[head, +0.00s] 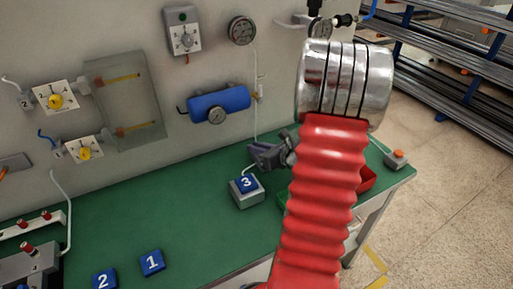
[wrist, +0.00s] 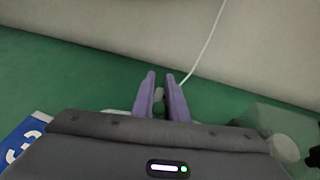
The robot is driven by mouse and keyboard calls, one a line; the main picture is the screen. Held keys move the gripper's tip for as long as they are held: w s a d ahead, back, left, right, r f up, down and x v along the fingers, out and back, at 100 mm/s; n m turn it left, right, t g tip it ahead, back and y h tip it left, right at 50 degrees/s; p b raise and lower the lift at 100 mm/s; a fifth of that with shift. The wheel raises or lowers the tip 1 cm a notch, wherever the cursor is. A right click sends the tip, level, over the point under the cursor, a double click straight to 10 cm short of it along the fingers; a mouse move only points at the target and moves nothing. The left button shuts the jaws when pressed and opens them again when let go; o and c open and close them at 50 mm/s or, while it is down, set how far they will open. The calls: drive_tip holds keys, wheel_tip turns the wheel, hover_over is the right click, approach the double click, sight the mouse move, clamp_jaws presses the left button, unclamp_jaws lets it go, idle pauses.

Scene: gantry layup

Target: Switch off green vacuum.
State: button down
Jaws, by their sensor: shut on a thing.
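My gripper (head: 265,155) is low over the green bench, just behind the grey box with the blue "3" label (head: 248,184). In the wrist view, its purple fingers (wrist: 160,92) are shut on a small greyish thing (wrist: 158,98), mostly hidden between them. A thin pale line (wrist: 208,45) runs from near the fingertips up the wall. No thing is plainly marked as the green vacuum. A grey wall box (head: 183,40) with a round knob and a small green spot on top is at the upper middle of the head view, well away from my gripper.
The green bench (head: 190,215) carries blue blocks "1" (head: 152,263) and "2" (head: 104,279). A blue tank (head: 219,103) and a round gauge (head: 242,30) are on the wall. A box with an orange button (head: 397,158) stands at the bench's right end.

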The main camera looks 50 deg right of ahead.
drive_tip(key=shift+s+d, duration=0.1)
drive_tip(key=shift+s+r+t, duration=0.15)
drive_tip(key=shift+t, duration=0.5)
drive_tip(key=shift+s+r+t, duration=0.1)
drive_tip(key=shift+s+t, duration=0.05)
drive_tip(key=shift+t, duration=0.5)
drive_tip(key=c, duration=1.8)
unclamp_jaws()
drive_tip(key=shift+r, duration=0.1)
drive_tip(key=shift+s, duration=0.1)
drive_tip(key=s, duration=0.4)
drive_tip(key=s+a+r, duration=0.1)
drive_tip(key=s, duration=0.4)
drive_tip(key=s+r, duration=0.1)
drive_tip(key=s, duration=0.3)
drive_tip(key=shift+s+a, duration=0.2)
drive_tip(key=shift+a, duration=0.05)
